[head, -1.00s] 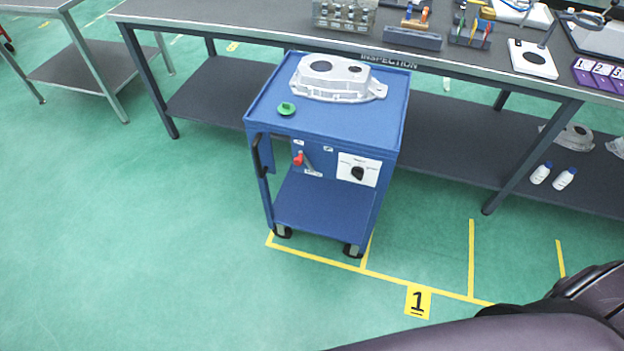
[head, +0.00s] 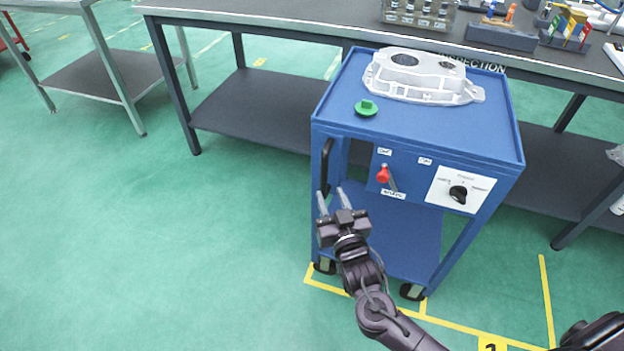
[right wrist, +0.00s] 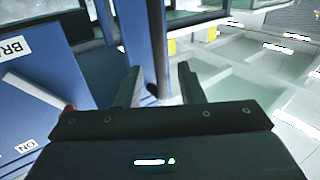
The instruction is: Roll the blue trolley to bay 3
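The blue trolley (head: 420,125) stands in front of the inspection bench, casters at a yellow floor line. Its black handle (head: 326,166) is upright at the left front post. On its top are a grey casting (head: 425,78) and a green knob-like piece (head: 366,107). Its front has a red lever (head: 383,174) and a black dial (head: 458,193). Contact is unclear. My left gripper and bay 3 are not in view.
The inspection bench (head: 290,27) runs behind the trolley, with racks and tools on top and a lower shelf. Another table (head: 75,75) stands at left. A yellow "1" floor marker (head: 491,346) is cut off at bottom right. Green floor at left is clear.

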